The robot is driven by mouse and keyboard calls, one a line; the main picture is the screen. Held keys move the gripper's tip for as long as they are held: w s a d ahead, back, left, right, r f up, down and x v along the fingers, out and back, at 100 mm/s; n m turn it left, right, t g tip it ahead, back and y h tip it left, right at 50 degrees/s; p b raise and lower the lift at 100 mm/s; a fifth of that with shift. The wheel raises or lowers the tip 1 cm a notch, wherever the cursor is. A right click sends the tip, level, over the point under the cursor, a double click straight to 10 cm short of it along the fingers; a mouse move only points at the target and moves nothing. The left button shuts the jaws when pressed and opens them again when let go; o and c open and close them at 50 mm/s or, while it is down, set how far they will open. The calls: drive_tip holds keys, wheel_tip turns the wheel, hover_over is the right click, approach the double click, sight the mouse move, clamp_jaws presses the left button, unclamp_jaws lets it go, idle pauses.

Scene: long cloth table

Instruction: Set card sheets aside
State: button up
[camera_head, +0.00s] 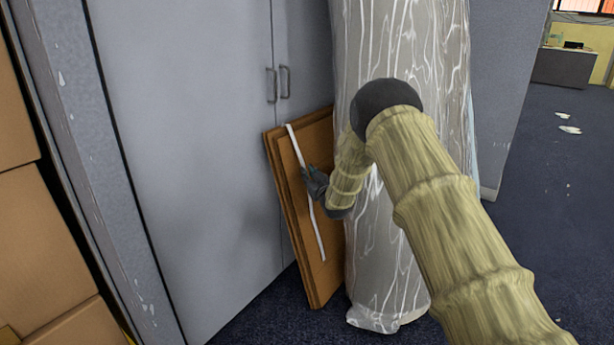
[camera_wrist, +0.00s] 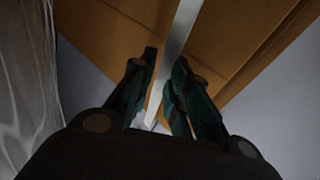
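The card sheets (camera_head: 312,250) are a brown stack with a white strap (camera_head: 302,165) down the front. They lean, tilted, against the grey cabinet, with their lower end on the floor. My gripper (camera_head: 308,178) is at the strap on the front face of the stack. In the wrist view the sheets (camera_wrist: 110,30) fill the top, and the strap (camera_wrist: 180,30) runs down between the two fingers of my gripper (camera_wrist: 168,75). The fingers stand apart on either side of the strap. I cannot tell whether they touch it. My arm hides part of the stack's right side.
A grey cabinet (camera_head: 190,130) with two handles stands behind the sheets. A tall plastic-wrapped roll (camera_head: 385,240) stands close on their right. Cardboard boxes (camera_head: 40,245) are stacked at the left. Blue carpet (camera_head: 545,215) is open at the right, with small white scraps (camera_head: 569,129) farther back.

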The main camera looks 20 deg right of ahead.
drive_tip(key=shift+w+a, duration=0.1)
drive_tip(key=shift+w, duration=0.85)
clamp_jaws()
